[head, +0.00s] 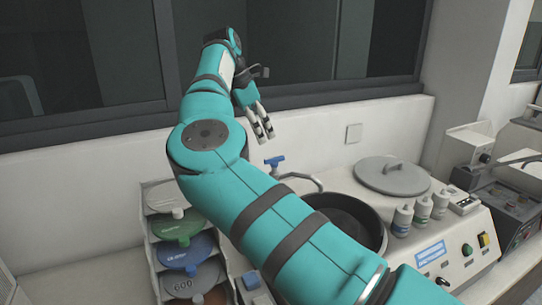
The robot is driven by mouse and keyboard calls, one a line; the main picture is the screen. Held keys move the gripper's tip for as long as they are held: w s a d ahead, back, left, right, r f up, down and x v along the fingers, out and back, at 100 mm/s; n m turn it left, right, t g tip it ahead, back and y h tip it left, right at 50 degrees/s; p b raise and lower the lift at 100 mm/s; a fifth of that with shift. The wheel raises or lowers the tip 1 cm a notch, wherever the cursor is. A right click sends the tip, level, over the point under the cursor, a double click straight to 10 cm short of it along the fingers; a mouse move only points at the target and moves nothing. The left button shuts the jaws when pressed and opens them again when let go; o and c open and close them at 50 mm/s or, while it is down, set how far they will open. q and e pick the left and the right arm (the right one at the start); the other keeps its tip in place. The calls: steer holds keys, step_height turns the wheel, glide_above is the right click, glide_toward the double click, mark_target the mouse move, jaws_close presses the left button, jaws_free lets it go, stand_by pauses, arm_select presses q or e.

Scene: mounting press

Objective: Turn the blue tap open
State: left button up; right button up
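The blue tap (275,161) has a blue handle on top and stands behind the black basin (350,215), close to the wall. A curved metal spout (303,178) runs from it towards the basin. My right arm reaches across from the lower right and hides part of the basin. My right gripper (264,134) hangs above and slightly left of the tap handle in the picture, pointing down. Its grey fingers look parted, with nothing between them, and apart from the tap. The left gripper is not in view.
A rack of coloured discs (178,228) stands left of my arm. A round grey lid (392,176) lies right of the basin, with several small bottles (403,219) in front of it. A control panel (455,258) and a machine (500,195) are at the right. The window wall closes the back.

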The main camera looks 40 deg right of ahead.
mark_target(274, 158)
steer(key=p+x, duration=0.1)
steer(key=x, duration=0.6)
steer(key=shift+s+d+f, duration=0.1)
steer(key=shift+d+f, duration=0.05)
steer(key=shift+f, duration=0.2)
steer(key=shift+c, duration=0.3)
jaws_close()
